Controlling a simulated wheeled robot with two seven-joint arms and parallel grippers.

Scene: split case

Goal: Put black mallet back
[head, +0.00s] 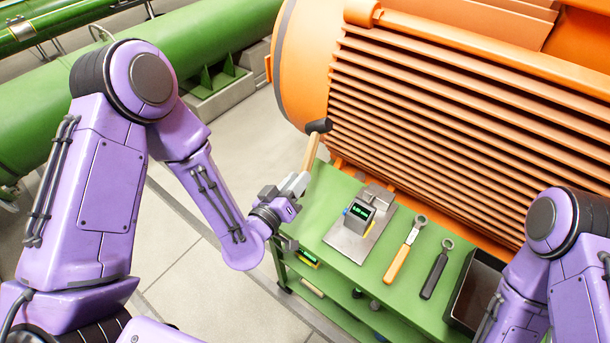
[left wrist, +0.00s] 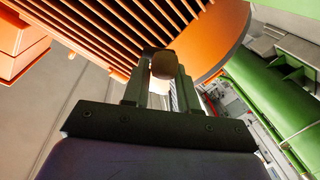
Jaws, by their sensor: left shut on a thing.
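The black mallet has a black head (head: 319,126) and a light wooden handle (head: 311,152). My left gripper (head: 297,183) is shut on the handle and holds the mallet with its head up, beyond the left end of the green cart top and in front of the orange machine.
The green cart (head: 322,208) carries a grey device (head: 356,222) with a lit display, an orange-handled wrench (head: 402,255), a black-handled wrench (head: 436,272) and a dark tray (head: 460,312). Small items lie on its lower shelf. A ribbed orange machine (head: 440,110) stands close behind.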

